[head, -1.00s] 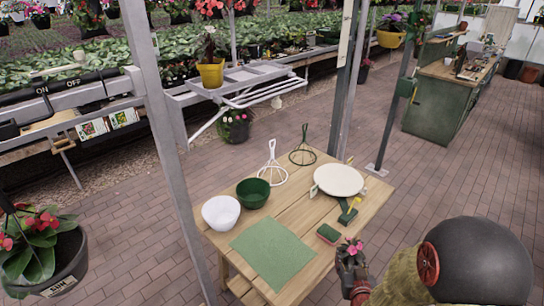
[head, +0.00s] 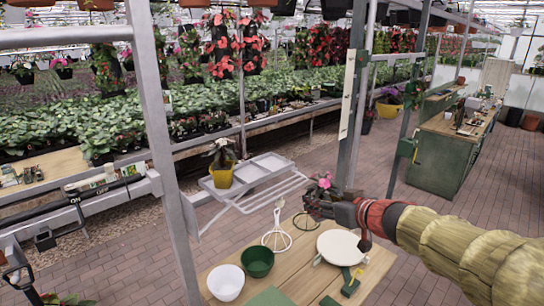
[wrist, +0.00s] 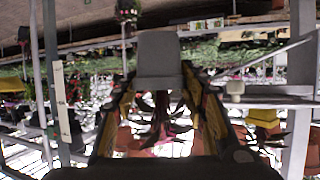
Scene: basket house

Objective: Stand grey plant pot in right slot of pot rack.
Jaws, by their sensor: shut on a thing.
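My gripper (head: 314,207) is shut on the grey plant pot (wrist: 158,55), which sits between its fingers in the wrist view. The pot shows upside down there, with its leaves hanging below it in the picture. In the head view its pink-flowered plant (head: 324,183) shows above my gripper, and the pot itself is mostly hidden by the fingers. The grey pot rack (head: 272,165) is to the left of my gripper in the head view. A yellow pot (head: 222,176) with a plant stands at its left end. The rack's right part is bare.
White rails (head: 268,192) stick out in front of the rack. Below is a wooden table (head: 315,284) with a white bowl (head: 226,282), a green bowl (head: 258,262) and a cream plate (head: 341,247). Metal posts (head: 352,110) stand behind my gripper and at left (head: 158,150).

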